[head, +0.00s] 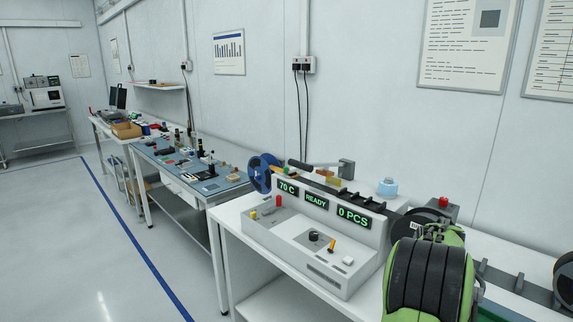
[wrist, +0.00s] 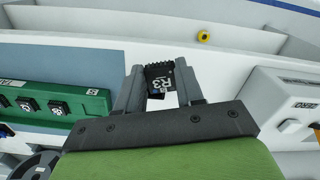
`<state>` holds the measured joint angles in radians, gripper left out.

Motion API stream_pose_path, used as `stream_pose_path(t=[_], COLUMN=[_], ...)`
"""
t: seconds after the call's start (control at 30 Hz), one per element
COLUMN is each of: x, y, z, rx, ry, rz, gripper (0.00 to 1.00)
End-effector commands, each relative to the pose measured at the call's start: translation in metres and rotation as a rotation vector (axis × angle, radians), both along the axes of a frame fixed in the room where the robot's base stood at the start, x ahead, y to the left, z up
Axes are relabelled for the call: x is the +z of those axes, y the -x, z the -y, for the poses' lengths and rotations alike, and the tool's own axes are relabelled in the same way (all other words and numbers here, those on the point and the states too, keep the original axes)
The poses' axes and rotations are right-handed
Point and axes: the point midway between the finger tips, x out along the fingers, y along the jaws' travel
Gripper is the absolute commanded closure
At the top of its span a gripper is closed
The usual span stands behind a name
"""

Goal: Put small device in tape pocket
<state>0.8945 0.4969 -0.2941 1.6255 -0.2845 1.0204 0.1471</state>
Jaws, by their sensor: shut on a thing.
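The small device (wrist: 160,72) is a black chip-like block with pins along its far edge and a white "R3" marking. My gripper (wrist: 158,80) is shut on it, with a grey finger on each side in the wrist view. In the head view my green and black arm fills the lower right, and the gripper tips and the device are hidden. The white test handler (head: 300,262) stands on the bench with displays reading 70 C, READY and 0 PCS. A dark track (head: 340,194) runs along its back, beside a blue reel (head: 260,176). I cannot make out a tape pocket.
A green tray (wrist: 42,88) with several black devices is left of my gripper in the wrist view. A white box (wrist: 285,100) with lettering is on the right. A red button (head: 443,202) and a blue-white container (head: 387,187) stand behind the handler. The floor at left is clear.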

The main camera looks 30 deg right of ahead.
Motion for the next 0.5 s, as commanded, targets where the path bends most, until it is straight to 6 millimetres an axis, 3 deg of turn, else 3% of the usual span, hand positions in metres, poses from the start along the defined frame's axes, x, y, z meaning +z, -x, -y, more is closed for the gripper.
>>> stream_pose_path(t=[0.17, 0.27, 0.4, 0.5], x=[-0.018, -0.033, -0.054, -0.068], y=[-0.078, -0.124, -0.173, -0.195], z=[-0.053, -0.100, -0.179, -0.239], rx=[0.223, 0.379, 0.600, 0.754], ry=[-0.006, -0.006, -0.005, -0.002], rz=[-0.001, -0.002, -0.003, -0.005], gripper=[1.00, 1.00, 1.00, 1.00])
